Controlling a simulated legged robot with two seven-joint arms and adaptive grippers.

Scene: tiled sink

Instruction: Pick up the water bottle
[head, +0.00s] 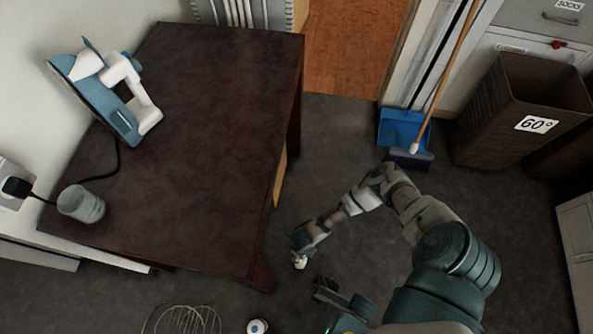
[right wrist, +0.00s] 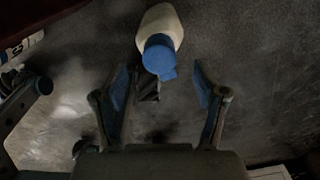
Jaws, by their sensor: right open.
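A bottle with a blue cap (right wrist: 159,53) and a pale body (right wrist: 162,22) shows in the right wrist view. It lies ahead of my right gripper (right wrist: 160,90), and its cap faces the opening. The two blue-padded fingers are open and apart, with the cap between and just beyond their tips. I see no contact. In the head view my right gripper (head: 299,254) reaches down beside the table, with a small white thing (head: 299,263) at its end; I cannot tell if this is the bottle.
The dark table (head: 210,110) stands close left of my right arm, with an iron (head: 115,95) and a cup (head: 81,204). A round blue-and-white item (head: 257,327) and a wire thing (head: 181,320) are low down. A broom (head: 445,75), dustpan (head: 400,128) and bin (head: 515,110) stand behind.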

